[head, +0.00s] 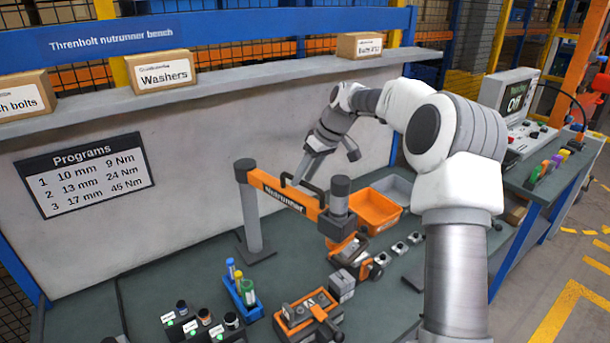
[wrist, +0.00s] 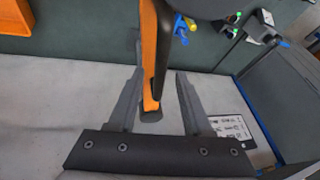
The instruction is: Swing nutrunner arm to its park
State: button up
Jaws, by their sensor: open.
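The nutrunner arm (head: 285,196) is an orange beam marked "Nutrunner" with a black handle (head: 318,190) on top. It reaches from a grey post (head: 252,215) at left to a grey joint at right, with the orange tool head (head: 345,245) below. My gripper (head: 303,175) is at the beam, by the handle. In the wrist view my gripper (wrist: 160,75) is open, its two fingers apart on either side of the orange beam (wrist: 149,60). Whether a finger touches is unclear. I cannot pick out a marked park.
Orange (head: 374,210) and grey bins stand behind the tool head. A blue holder (head: 243,298), an orange-and-grey fixture (head: 308,315) and several small sockets sit on the bench front. A shelf (head: 220,78) with boxes runs above; a console (head: 515,100) stands at right.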

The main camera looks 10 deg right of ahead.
jog(key=v, duration=1.7)
jog(key=shift+r, duration=0.2)
